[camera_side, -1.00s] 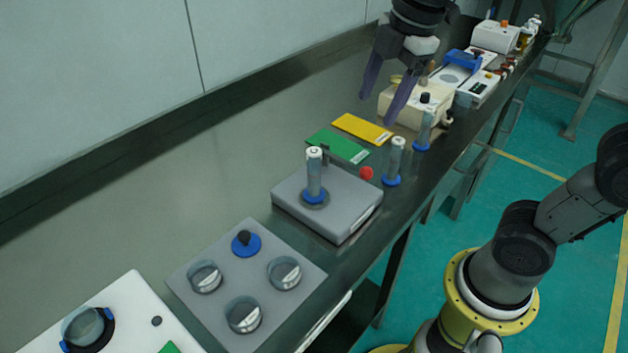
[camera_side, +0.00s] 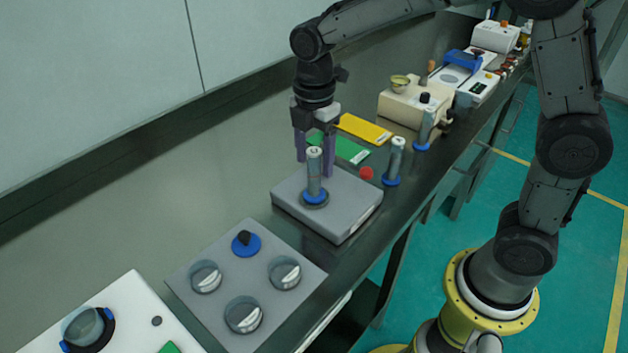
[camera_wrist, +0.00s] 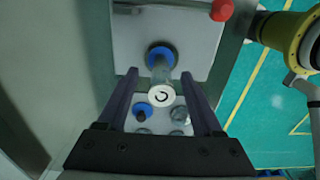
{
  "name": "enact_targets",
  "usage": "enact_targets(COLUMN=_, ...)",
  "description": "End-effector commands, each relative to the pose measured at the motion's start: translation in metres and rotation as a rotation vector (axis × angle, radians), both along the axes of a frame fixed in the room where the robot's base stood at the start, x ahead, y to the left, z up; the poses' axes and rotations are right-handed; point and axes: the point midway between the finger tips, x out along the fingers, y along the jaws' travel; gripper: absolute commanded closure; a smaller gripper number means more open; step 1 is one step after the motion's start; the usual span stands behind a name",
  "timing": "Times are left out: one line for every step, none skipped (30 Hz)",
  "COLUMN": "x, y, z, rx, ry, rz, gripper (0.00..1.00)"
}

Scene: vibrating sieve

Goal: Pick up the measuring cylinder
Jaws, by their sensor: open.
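A clear measuring cylinder (camera_side: 314,172) with a white top and blue base stands upright on the grey box-shaped device (camera_side: 352,205). My gripper (camera_side: 312,166) is open and empty, pointing down at that cylinder, with one finger showing on each side of it in the side view. In the wrist view the cylinder (camera_wrist: 161,72) shows between the two fingers (camera_wrist: 159,78), its white top towards the camera. Neither finger visibly touches it. Two similar cylinders, one nearer (camera_side: 394,162) and one farther (camera_side: 425,130), stand on the bench to the right.
A red knob (camera_side: 366,173) is at the device's right corner. Green (camera_side: 350,152) and yellow (camera_side: 366,129) flat pieces lie behind it. A grey panel with several round pieces (camera_side: 244,314) lies in front. The bench's left side is bare.

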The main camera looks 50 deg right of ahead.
Motion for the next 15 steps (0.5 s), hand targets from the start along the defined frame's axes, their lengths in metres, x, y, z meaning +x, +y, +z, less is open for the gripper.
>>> enact_targets(x=0.000, y=0.000, z=-0.005, rx=0.000, ry=0.001, rz=0.000, gripper=0.32)
enact_targets(x=0.000, y=0.000, z=-0.006, rx=0.000, ry=0.000, rz=0.000, gripper=0.32)
enact_targets(x=0.000, y=0.000, z=-0.008, rx=0.000, ry=0.000, rz=0.000, gripper=0.32)
enact_targets(x=0.000, y=0.000, z=-0.010, rx=0.000, ry=0.000, rz=0.000, gripper=0.32)
enact_targets(x=-0.001, y=0.000, z=-0.011, rx=0.000, ry=0.001, rz=0.000, gripper=0.32)
enact_targets(x=-0.001, y=0.001, z=-0.014, rx=0.000, ry=0.001, rz=0.000, gripper=0.32)
enact_targets(x=-0.001, y=0.001, z=-0.018, rx=0.000, ry=0.002, rz=0.000, gripper=0.32)
enact_targets(x=-0.002, y=0.002, z=-0.021, rx=-0.001, ry=0.003, rz=0.000, gripper=0.32)
enact_targets(x=-0.002, y=0.003, z=-0.027, rx=-0.001, ry=0.003, rz=0.000, gripper=0.32)
enact_targets(x=-0.003, y=0.004, z=-0.032, rx=-0.001, ry=0.004, rz=0.000, gripper=0.32)
enact_targets(x=-0.003, y=0.005, z=-0.037, rx=-0.001, ry=0.004, rz=0.000, gripper=0.32)
enact_targets(x=-0.004, y=0.006, z=-0.042, rx=-0.001, ry=0.005, rz=0.000, gripper=0.32)
enact_targets(x=-0.003, y=0.005, z=-0.046, rx=-0.001, ry=0.003, rz=-0.001, gripper=0.32)
enact_targets(x=-0.003, y=0.005, z=-0.050, rx=-0.001, ry=0.003, rz=-0.001, gripper=0.32)
enact_targets(x=-0.003, y=0.005, z=-0.054, rx=0.000, ry=0.001, rz=-0.001, gripper=0.32)
